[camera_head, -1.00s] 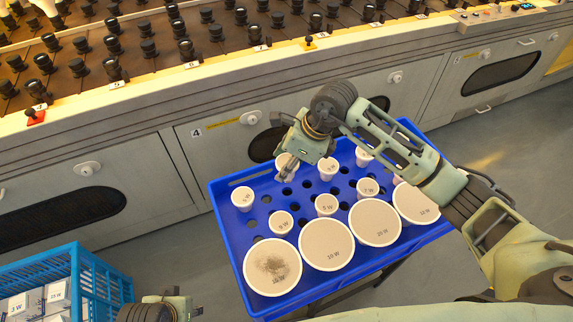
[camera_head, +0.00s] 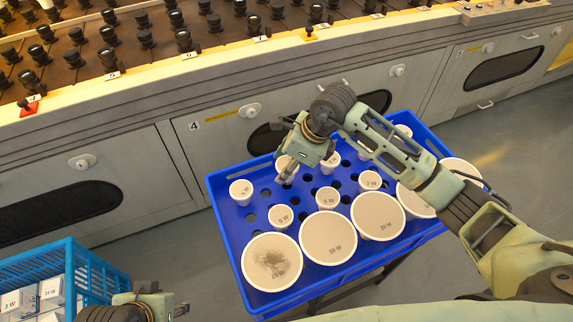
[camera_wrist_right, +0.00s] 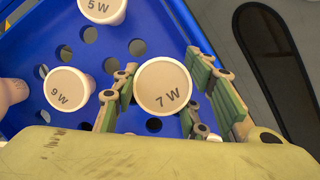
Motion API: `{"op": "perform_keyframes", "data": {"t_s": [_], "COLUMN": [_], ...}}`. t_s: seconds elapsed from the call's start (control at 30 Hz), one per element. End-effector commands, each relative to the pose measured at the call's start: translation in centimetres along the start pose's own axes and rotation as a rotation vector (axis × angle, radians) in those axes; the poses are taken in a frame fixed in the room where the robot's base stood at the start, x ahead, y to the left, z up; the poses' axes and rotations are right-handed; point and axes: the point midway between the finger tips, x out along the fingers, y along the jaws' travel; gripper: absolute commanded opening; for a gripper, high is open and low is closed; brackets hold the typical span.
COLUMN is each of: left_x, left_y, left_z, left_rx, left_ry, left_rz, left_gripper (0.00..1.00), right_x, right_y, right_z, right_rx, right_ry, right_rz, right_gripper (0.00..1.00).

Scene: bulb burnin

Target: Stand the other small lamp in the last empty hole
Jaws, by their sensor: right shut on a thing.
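My right gripper (camera_head: 290,172) is over the far left part of the blue tray (camera_head: 236,256). It is shut on a small white lamp (camera_head: 284,164); in the right wrist view this lamp (camera_wrist_right: 163,88) reads 7 W and sits between the finger pads. Whether its stem is in a hole is hidden. Other small lamps stand in the tray, among them a 9 W lamp (camera_head: 281,215) and a 5 W lamp (camera_head: 325,198). Empty dark holes (camera_head: 265,192) show between them. My left gripper (camera_head: 178,308) is at the bottom left edge, mostly cut off; its fingers are unclear.
Large white lamps, one of them sooty (camera_head: 271,262), fill the tray's near side. A blue crate (camera_head: 95,275) with white boxes stands at lower left. Behind the tray runs a grey cabinet (camera_head: 150,140) topped by a rack of dark sockets (camera_head: 115,60).

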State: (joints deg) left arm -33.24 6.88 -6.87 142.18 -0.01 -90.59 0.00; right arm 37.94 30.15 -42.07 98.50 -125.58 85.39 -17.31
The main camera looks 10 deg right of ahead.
Motion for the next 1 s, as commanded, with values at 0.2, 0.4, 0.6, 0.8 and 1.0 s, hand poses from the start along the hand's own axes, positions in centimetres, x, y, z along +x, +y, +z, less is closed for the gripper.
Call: {"op": "perform_keyframes", "data": {"t_s": [0.2, 0.4, 0.6, 0.8, 1.0], "left_x": [0.1, 0.1, 0.5, 1.0, 1.4], "left_y": [0.0, 0.0, 0.0, 0.1, 0.1], "left_z": [0.0, 0.0, 0.0, -0.2, -0.3], "left_rx": [0.000, 0.000, 0.000, 0.000, 0.001], "left_ry": [0.000, 0.000, 0.005, 0.019, 0.032], "left_rz": [0.000, 0.000, 0.000, 0.000, 0.001], "left_gripper": [0.40, 0.40, 0.40, 0.40, 0.40], "right_x": [0.0, 0.0, 0.5, 1.1, 1.6], "right_y": [0.1, 0.1, 0.1, 0.1, 0.1], "right_z": [0.0, 0.1, -0.2, -0.4, -0.6], "right_rx": [-0.001, 0.000, 0.000, 0.000, 0.000], "right_ry": [0.001, 0.000, 0.000, 0.000, 0.000], "right_rz": [0.000, 0.001, 0.000, 0.000, 0.000], "right_gripper": [0.14, 0.14, 0.14, 0.14, 0.14]}}
